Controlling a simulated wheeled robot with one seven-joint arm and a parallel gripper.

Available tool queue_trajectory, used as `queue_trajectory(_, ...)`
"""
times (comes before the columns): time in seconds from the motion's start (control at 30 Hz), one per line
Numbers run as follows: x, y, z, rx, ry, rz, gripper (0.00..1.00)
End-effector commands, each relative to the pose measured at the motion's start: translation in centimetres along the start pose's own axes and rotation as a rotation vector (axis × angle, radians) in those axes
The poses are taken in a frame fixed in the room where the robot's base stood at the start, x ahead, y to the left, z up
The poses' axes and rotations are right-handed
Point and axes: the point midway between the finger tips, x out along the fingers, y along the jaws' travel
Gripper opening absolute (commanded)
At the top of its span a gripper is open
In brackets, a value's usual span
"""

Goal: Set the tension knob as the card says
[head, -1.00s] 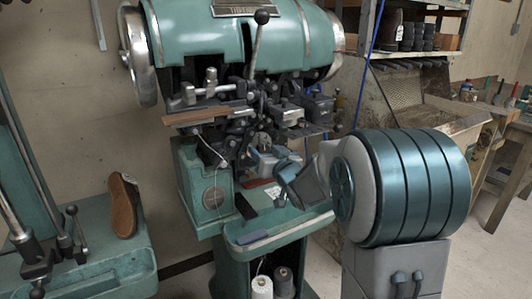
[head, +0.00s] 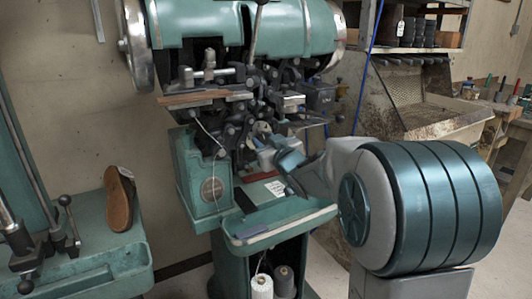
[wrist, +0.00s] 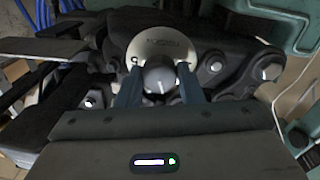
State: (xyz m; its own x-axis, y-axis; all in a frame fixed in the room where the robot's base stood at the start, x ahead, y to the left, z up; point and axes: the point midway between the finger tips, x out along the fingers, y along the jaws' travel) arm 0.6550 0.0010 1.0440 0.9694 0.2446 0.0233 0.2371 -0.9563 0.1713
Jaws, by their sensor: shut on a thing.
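The tension knob, a round grey knob (wrist: 159,78) with a small white mark on its rim, shows in the wrist view. It sits in front of a pale round dial plate (wrist: 150,43) with lettering too small to read. My gripper (wrist: 159,73) has one blue finger on each side of the knob and is shut on it. In the head view, the knob is hidden among the dark mechanisms of the green stitching machine (head: 205,176). A white card (head: 275,188) with print too small to read lies on the machine's lower table.
A brown shoe sole (head: 119,198) stands on the green bench at left. Thread spools (head: 261,287) stand below the machine's table. A shelf and a wooden workbench are at the right.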

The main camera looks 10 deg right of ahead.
Motion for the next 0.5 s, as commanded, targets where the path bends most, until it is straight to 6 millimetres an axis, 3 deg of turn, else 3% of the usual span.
queue_trajectory(0.03, -0.03, -0.14, 0.65, -0.042, 0.005, -0.001, 0.11)
queue_trajectory(0.5, 0.0, -0.01, 0.38, -0.367, 0.025, -0.004, 0.11)
